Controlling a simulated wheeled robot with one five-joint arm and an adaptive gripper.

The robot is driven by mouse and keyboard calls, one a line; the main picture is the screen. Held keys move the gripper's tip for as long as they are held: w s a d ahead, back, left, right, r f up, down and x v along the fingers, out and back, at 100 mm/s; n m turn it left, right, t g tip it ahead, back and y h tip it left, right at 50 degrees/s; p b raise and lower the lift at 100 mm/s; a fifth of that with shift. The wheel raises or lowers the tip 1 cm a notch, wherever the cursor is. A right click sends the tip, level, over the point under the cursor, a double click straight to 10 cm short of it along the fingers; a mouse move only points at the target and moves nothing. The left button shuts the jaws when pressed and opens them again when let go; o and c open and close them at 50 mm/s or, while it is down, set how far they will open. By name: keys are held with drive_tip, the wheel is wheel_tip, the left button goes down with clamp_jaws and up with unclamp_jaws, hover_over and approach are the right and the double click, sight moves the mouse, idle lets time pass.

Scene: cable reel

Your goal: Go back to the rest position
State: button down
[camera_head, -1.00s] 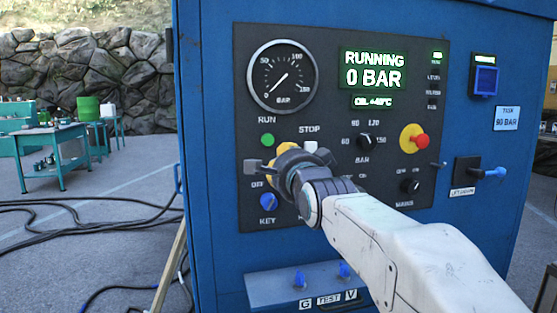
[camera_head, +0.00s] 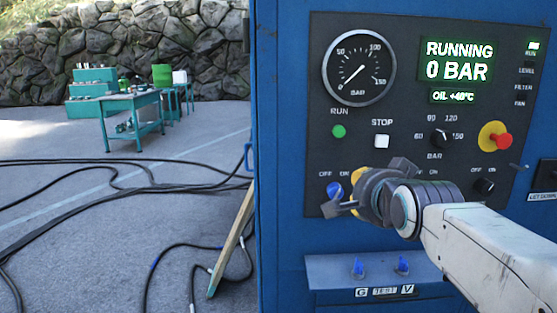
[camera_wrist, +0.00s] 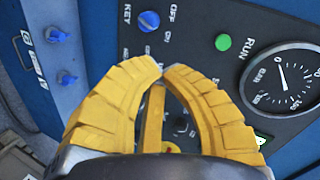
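My gripper (camera_head: 358,177) is in front of the lower left of the control panel in the head view, mostly hidden behind my own wrist. The green RUN button (camera_head: 339,131) and white STOP button (camera_head: 381,141) are above the gripper. The display (camera_head: 458,60) reads RUNNING, 0 BAR.
The blue cabinet (camera_head: 280,120) fills the right side. A wooden prop (camera_head: 231,243) leans at its left edge. Black cables (camera_head: 110,190) lie across the floor on the left. Green workbenches (camera_head: 133,112) stand farther back by a stone wall (camera_head: 125,45).

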drive_tip(key=s+f+n+g+p, duration=0.3)
drive_tip(key=s+n+g+p, duration=0.2)
drive_tip(key=s, duration=0.9)
drive_tip(key=s+f+n+g+p, duration=0.3)
drive_tip(key=s+n+g+p, duration=0.2)
drive_tip(key=s+p, duration=0.5)
drive_tip(key=s+n, duration=0.2)
drive_tip(key=s, duration=0.2)
drive_tip(key=shift+f+n+g, duration=0.3)
drive_tip(key=shift+f+n, duration=0.1)
drive_tip(key=shift+d, duration=0.15)
